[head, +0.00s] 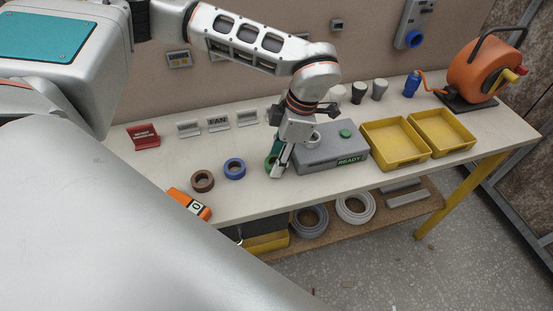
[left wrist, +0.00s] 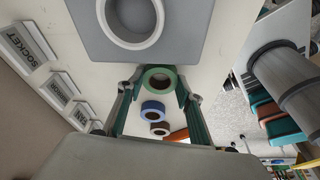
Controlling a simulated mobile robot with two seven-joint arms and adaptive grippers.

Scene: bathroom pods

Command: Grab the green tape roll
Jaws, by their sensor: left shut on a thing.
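The green tape roll (head: 269,164) is on the light workbench, just left of the grey box, partly hidden by my gripper in the head view. My left gripper (head: 279,168) points down at it, shut on it. In the left wrist view, the green tape roll (left wrist: 160,69) sits between the two fingertips of my left gripper (left wrist: 157,86), with a finger on each side. Whether the roll touches the bench cannot be told. My right gripper is in neither view.
A blue roll (head: 235,161) and a brown roll (head: 203,173) lie left of the green one. The grey box (head: 322,159), with a white roll (left wrist: 102,22) on top, stands close on the right. Yellow trays (head: 395,159) are beyond it. Label stands (head: 218,133) line the back.

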